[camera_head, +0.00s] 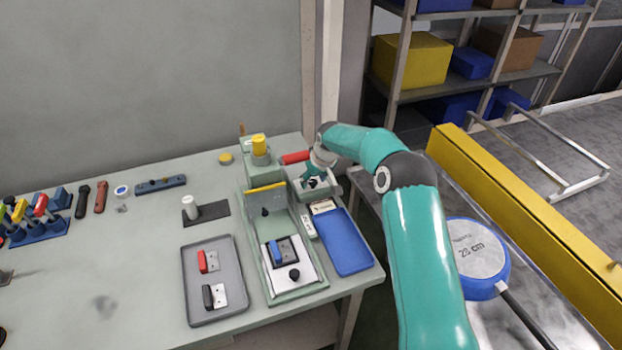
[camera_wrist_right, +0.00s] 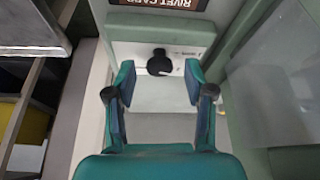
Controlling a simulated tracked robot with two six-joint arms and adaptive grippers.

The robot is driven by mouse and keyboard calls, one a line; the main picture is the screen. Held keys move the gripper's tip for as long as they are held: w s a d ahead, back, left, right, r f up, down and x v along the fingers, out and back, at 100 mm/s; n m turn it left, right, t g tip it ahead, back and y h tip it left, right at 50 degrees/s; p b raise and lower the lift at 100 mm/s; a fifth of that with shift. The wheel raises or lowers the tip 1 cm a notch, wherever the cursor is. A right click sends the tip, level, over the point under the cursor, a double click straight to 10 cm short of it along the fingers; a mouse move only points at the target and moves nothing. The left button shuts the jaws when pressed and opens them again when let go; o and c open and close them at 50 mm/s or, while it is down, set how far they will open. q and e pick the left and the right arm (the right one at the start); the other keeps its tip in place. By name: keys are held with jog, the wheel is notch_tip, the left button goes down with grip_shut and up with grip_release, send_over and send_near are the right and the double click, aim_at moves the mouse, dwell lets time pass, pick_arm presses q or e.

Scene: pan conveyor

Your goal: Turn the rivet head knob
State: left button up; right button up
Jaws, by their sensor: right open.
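My right gripper (camera_head: 316,176) is over the small grey-green box at the right of the bench fixture. In the right wrist view the gripper (camera_wrist_right: 159,80) is open, with one finger on each side of a round black knob (camera_wrist_right: 158,62). The knob sits on a pale plate (camera_wrist_right: 178,95) inside the box, just beyond the fingertips. I cannot tell whether the fingers touch it. A dark label (camera_wrist_right: 198,22) reading "RIVET CARD" shows upside down at the top. In the head view a yellow cap (camera_head: 258,143) stands on the fixture's rear post. My left gripper is not in view.
A red cylinder (camera_head: 295,157) lies close behind my right gripper. A blue tray (camera_head: 345,242) and a grey tray (camera_head: 190,290) with a red-handled and a black-handled part flank the fixture (camera_head: 250,240). A steel surface with a round blue-rimmed pan (camera_head: 478,255) is at right.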

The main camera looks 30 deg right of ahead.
jog(key=shift+f, duration=0.1)
grip_shut()
dwell(0.3)
jog(key=shift+d+n+y+b, duration=0.15)
jog(key=shift+n+y+b, duration=0.35)
jog(key=shift+n, duration=1)
grip_release()
